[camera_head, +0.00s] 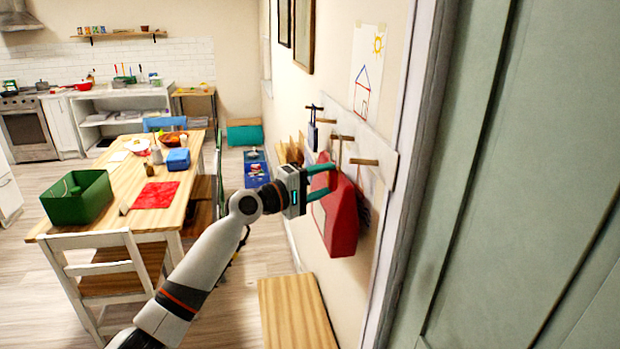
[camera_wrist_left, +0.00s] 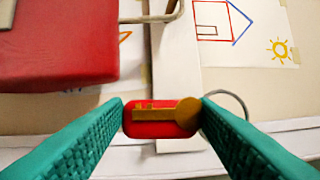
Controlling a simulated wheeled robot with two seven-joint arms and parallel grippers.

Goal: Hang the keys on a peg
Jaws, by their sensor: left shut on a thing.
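My left gripper (camera_head: 322,180) is at the wall rail (camera_head: 388,152), its teal fingers in front of a hanging red bag (camera_head: 338,222). In the left wrist view the fingers (camera_wrist_left: 162,112) are shut on the keys: a brass key (camera_wrist_left: 180,110) on a red tag (camera_wrist_left: 142,128), with a metal ring (camera_wrist_left: 238,97) at the right. The keys cannot be made out in the head view. Wooden pegs stick out of the rail, one nearest the door frame (camera_head: 364,162) and one further along (camera_head: 341,137). My right gripper is not in view.
A dark item (camera_head: 312,132) hangs on the far peg. The red bag also fills the upper left of the wrist view (camera_wrist_left: 60,50). A child's drawing (camera_head: 367,72) is above the rail. A wooden bench (camera_head: 295,312) stands below, and a green door (camera_head: 530,170) is at the right.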

